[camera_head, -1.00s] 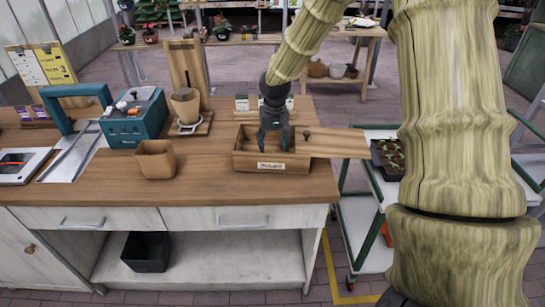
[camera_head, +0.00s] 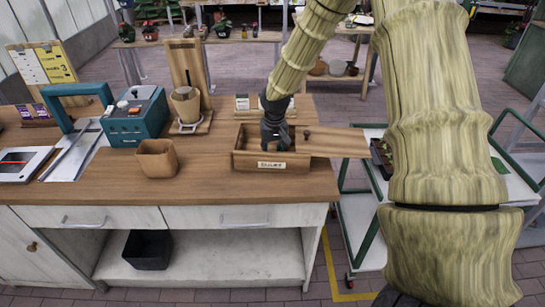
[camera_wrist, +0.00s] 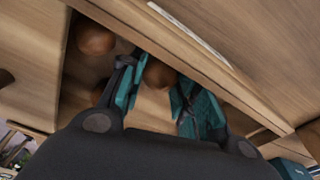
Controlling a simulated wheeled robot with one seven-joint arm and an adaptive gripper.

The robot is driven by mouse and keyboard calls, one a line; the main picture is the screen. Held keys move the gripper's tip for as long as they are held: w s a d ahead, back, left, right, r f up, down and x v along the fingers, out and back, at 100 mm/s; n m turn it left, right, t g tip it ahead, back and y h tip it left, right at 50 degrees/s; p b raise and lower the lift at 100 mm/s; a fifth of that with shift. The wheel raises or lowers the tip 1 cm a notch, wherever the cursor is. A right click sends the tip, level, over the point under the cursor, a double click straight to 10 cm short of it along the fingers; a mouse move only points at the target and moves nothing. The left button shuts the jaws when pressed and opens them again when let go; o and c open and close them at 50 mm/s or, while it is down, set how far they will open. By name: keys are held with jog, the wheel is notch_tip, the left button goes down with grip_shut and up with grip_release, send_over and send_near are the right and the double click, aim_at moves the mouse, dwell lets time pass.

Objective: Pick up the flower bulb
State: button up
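A wooden box (camera_head: 242,161) with a white label on its front stands on the workbench, its lid (camera_head: 337,144) slid off to the right. My gripper (camera_head: 273,144) reaches down into the box in the head view. In the wrist view several round brown bulbs lie inside the box. One flower bulb (camera_wrist: 160,73) sits between the teal fingertips of my gripper (camera_wrist: 157,85), which are spread on either side of it. Firm contact is not clear. Another bulb (camera_wrist: 95,37) lies left of the fingers, and one more (camera_wrist: 103,92) is partly hidden behind the left finger.
The box walls (camera_wrist: 225,77) stand close around the fingers. On the workbench (camera_head: 220,185) are an empty-looking wooden pot (camera_head: 157,159), a teal device (camera_head: 136,122) and a pot on a wooden stand (camera_head: 187,103). The bench front is clear.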

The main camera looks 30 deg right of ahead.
aim_at(273, 151)
dwell(0.3)
jog(key=shift+r+b, duration=1.2)
jog(key=shift+r, duration=3.8)
